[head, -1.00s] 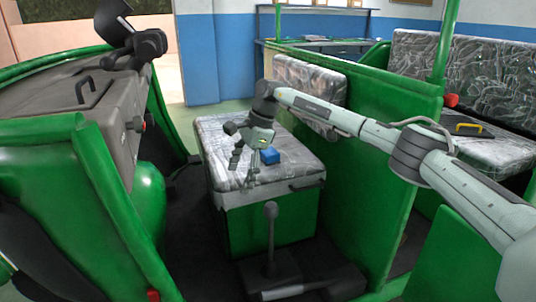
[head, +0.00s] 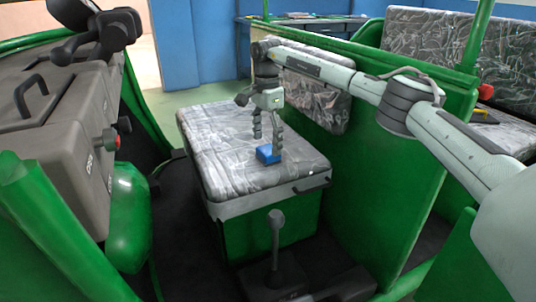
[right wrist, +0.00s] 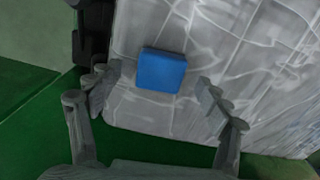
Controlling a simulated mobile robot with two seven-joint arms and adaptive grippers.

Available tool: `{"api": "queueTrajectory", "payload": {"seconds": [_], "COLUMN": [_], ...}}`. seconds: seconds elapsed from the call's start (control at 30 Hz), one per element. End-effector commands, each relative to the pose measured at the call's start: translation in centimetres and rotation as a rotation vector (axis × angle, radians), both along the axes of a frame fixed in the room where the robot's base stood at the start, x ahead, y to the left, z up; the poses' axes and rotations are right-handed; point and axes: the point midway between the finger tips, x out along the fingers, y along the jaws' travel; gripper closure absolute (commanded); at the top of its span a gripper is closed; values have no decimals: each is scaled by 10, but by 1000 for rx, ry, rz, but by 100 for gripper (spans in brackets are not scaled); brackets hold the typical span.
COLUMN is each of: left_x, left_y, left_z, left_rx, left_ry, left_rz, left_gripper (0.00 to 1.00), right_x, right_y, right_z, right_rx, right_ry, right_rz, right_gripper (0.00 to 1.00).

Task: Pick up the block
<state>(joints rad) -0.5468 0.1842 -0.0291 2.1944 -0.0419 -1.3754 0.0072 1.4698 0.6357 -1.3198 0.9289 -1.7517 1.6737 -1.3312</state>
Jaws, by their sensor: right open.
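The blue block (head: 267,154) lies on the grey patterned seat cushion (head: 215,150), near its front right part. My right gripper (head: 267,144) hangs over the cushion with its fingers pointing down, close to the block. In the right wrist view the block (right wrist: 161,70) shows ahead of and between the two spread fingers of the right gripper (right wrist: 155,95), with nothing held. Whether the fingertips touch the cushion cannot be told. My left gripper is not in view.
A green partition (head: 370,150) stands right of the seat, with my right arm reaching over it. A black lever (head: 275,235) rises in front of the seat box. A grey dashboard (head: 60,130) and handlebar (head: 95,35) are at the left.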

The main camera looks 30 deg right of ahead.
Motion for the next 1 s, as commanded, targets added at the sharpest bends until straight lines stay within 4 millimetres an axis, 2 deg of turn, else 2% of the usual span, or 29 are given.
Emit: {"api": "queueTrajectory", "payload": {"seconds": [0.1,0.2,0.43,0.87,1.0], "left_x": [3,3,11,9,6], "left_y": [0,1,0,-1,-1], "left_z": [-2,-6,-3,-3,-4], "left_rx": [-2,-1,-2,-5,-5], "left_ry": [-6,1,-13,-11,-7], "left_rz": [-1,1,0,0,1], "left_gripper": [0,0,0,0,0], "right_x": [0,0,0,0,0], "right_y": [-1,-1,-1,-1,-1], "right_z": [-21,-32,-34,-34,-34], "right_rx": [0,0,0,1,1], "right_ry": [4,2,0,0,0], "right_rz": [-1,-1,0,0,0], "right_gripper": [22,22,22,75,77]}}
